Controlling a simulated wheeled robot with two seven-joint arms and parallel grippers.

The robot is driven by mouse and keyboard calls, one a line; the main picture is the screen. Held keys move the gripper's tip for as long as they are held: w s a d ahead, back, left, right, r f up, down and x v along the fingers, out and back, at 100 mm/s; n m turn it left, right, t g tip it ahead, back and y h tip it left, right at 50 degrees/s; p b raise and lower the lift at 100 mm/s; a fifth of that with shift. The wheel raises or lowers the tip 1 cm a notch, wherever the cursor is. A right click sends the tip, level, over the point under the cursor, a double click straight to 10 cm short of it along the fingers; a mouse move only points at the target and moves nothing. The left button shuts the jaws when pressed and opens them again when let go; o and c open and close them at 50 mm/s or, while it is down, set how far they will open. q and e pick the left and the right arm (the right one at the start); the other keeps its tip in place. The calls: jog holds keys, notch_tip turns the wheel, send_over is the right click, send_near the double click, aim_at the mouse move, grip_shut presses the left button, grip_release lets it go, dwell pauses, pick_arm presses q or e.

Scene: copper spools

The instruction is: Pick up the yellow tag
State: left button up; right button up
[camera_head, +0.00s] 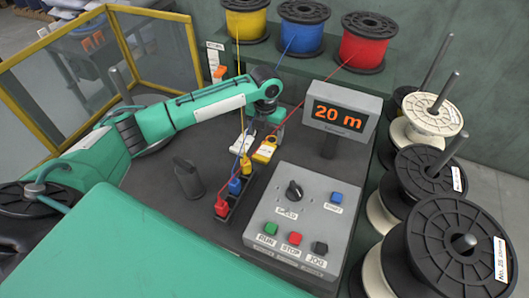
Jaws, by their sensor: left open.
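The yellow tag (264,151), with a pale label on its face, lies on the dark bench top between the small rack and the display. A white tag (240,144) lies just left of it. My left gripper (264,132) points down right above and behind the two tags. Its jaws are open, and nothing shows between them. I cannot tell whether a fingertip touches the yellow tag. My right gripper is not in view.
A rack (233,195) holds red, blue and yellow pieces with wires running to the spools behind. A control box (301,220) and a "20 m" display (342,112) stand to the right. A dark holder (188,178) stands left. Large spools (440,245) line the right side.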

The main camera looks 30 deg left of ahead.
aim_at(264, 152)
pick_arm(q)
jog(key=f, duration=0.7)
jog(key=shift+s+a+f+p, duration=0.15)
jog(key=shift+s+p, duration=0.1)
jog(key=shift+p, duration=0.15)
jog(key=c, duration=1)
